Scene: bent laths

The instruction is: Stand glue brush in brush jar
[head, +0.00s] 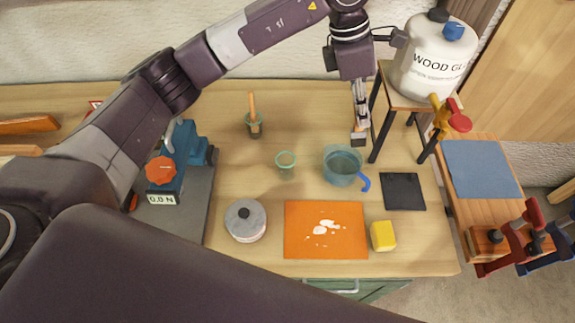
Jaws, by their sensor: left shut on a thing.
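My left gripper (360,104) points down at the back right of the bench, beside the stool. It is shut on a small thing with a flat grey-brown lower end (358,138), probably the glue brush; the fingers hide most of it. A small dark green pot (255,130) stands at the back with an orange stick leaning in it. A small green-rimmed cup (286,161) stands in front of it. A clear bluish jug (341,168) with a blue handle stands below the gripper. I cannot tell for sure which vessel is the brush jar. My right gripper is out of view.
A white wood glue container (434,57) stands on a stool (403,99) at the right. An orange mat (298,240) with white blobs, a yellow block (382,236), a dark square (403,191) and a round grey-lidded tin (245,220) lie in front. A blue device (183,158) stands left.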

